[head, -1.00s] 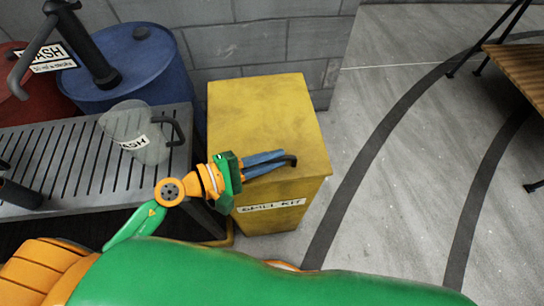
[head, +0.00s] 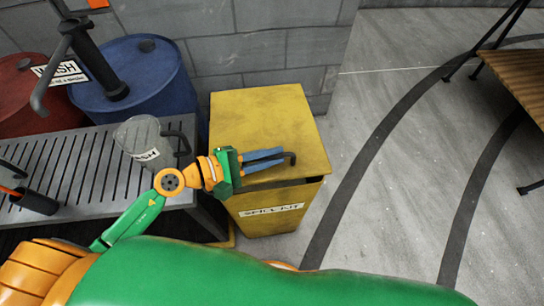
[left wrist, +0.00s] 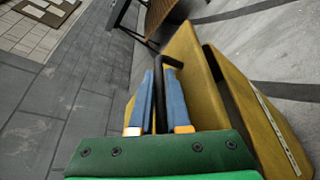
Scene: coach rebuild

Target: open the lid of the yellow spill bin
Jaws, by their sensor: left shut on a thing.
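The yellow spill bin (head: 250,228) stands beside the grey slatted bench, with a "SPILL KIT" label on its front. Its yellow lid (head: 262,112) is tilted up slightly, with a dark gap under its front edge. The lid (left wrist: 205,95) and the dark gap also show in the left wrist view. My left gripper (head: 268,160) is at the lid's front edge, its blue fingers shut on the black handle (head: 291,158). The handle (left wrist: 171,63) shows between the fingers in the left wrist view. Part of the handle is hidden by the fingers. My right gripper is not in view.
A blue drum (head: 150,85) and a red drum (head: 30,110) stand behind. A grey block wall is behind the bin.

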